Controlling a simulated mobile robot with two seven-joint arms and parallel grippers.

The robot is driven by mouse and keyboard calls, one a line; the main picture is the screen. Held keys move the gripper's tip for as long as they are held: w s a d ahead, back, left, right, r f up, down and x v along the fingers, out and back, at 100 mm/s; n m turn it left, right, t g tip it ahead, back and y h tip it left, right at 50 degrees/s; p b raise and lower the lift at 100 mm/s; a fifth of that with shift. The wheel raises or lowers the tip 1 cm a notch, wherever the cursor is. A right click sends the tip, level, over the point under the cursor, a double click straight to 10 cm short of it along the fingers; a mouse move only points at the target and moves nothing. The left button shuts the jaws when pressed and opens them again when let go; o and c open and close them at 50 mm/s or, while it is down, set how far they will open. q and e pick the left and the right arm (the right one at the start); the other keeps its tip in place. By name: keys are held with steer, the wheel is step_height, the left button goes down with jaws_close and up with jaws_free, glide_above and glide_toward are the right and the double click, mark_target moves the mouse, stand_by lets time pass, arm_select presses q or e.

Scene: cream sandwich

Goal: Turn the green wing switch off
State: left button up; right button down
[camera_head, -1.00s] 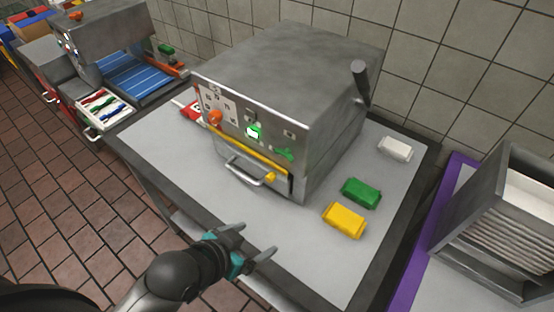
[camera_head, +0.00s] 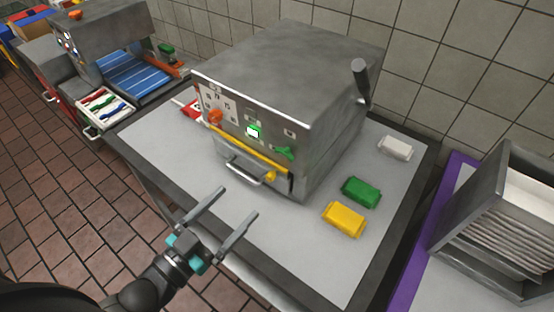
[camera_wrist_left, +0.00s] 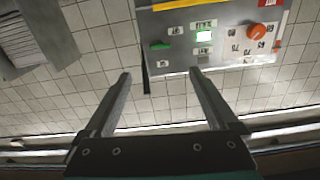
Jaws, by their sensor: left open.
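The green wing switch (camera_head: 284,153) sits on the right part of the front panel of a grey metal machine (camera_head: 300,70). In the left wrist view the wing switch (camera_wrist_left: 160,45) shows at the upper middle, on the panel left of a lit green indicator (camera_wrist_left: 204,36). My left gripper (camera_head: 238,203) is open and empty, in front of the machine and below the panel, apart from the switch. Its two fingers (camera_wrist_left: 158,82) point toward the panel in the wrist view. My right gripper is not in view.
The panel also carries an orange knob (camera_head: 215,116). Below it are a yellow strip (camera_head: 245,150) and a metal handle (camera_head: 243,172). Yellow (camera_head: 344,219), green (camera_head: 361,192) and white (camera_head: 395,148) blocks lie right of the machine. A rack (camera_head: 500,220) stands at right.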

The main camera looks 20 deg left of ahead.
mark_target(282, 156)
arm_select(q)
steer(key=p+x, duration=0.1)
steer(key=x, duration=1.4)
steer(key=c, duration=1.4)
